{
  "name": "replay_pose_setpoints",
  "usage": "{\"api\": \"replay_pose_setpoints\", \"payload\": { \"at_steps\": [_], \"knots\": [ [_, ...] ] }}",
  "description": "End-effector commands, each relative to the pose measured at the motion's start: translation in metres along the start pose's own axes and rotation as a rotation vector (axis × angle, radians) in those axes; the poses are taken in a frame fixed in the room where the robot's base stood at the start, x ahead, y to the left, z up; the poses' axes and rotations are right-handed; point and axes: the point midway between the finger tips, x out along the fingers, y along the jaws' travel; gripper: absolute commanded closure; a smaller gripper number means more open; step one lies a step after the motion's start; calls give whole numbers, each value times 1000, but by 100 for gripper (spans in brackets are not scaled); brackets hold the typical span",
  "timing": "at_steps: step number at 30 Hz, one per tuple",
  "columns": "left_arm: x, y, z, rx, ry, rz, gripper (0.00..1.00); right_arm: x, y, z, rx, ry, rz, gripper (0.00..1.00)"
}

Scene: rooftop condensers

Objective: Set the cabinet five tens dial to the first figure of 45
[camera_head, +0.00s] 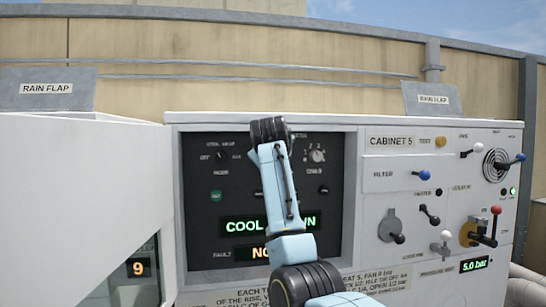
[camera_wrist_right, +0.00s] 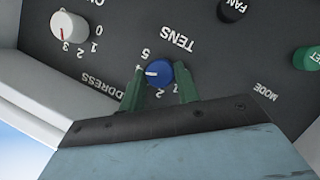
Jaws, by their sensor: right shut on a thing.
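The blue tens dial (camera_wrist_right: 166,73) is on the dark cabinet panel, under the printed word TENS in the right wrist view. Its white mark points to the left of that picture, close to the printed 5; the exact figure it meets is unclear beside the finger. My right gripper (camera_wrist_right: 160,88) has its two green fingers shut on the dial, one on each side. In the head view my blue right arm hides the dial and the gripper. My left gripper is out of view.
A white-grey dial (camera_head: 317,156) with a red pointer is beside the tens dial, also in the right wrist view (camera_wrist_right: 69,25). A green button (camera_head: 216,196) and lit displays are on the panel. Levers, including the filter lever (camera_head: 424,174), stick out at right. A white housing (camera_head: 75,190) fills the left.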

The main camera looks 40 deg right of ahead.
Motion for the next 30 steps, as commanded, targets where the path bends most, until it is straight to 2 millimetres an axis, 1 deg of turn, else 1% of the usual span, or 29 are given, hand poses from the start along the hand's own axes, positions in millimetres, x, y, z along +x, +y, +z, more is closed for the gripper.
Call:
{"api": "replay_pose_setpoints", "payload": {
  "at_steps": [1,2,6,14,17,20,23,30],
  "knots": [
    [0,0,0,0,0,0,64,1,-1,1,-1,-3,-2,91],
    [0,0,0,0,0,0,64,1,-1,1,-2,-3,-2,64],
    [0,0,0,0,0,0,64,0,-1,1,-2,-2,-2,46],
    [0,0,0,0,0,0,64,0,0,0,-2,-1,0,46],
    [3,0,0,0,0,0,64,-4,-1,0,-1,1,1,46],
    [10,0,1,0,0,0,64,-17,-1,1,-1,3,1,46],
    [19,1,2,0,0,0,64,-37,-2,1,0,5,2,46],
    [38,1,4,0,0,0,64,-91,-2,2,0,4,1,46]
  ]
}}
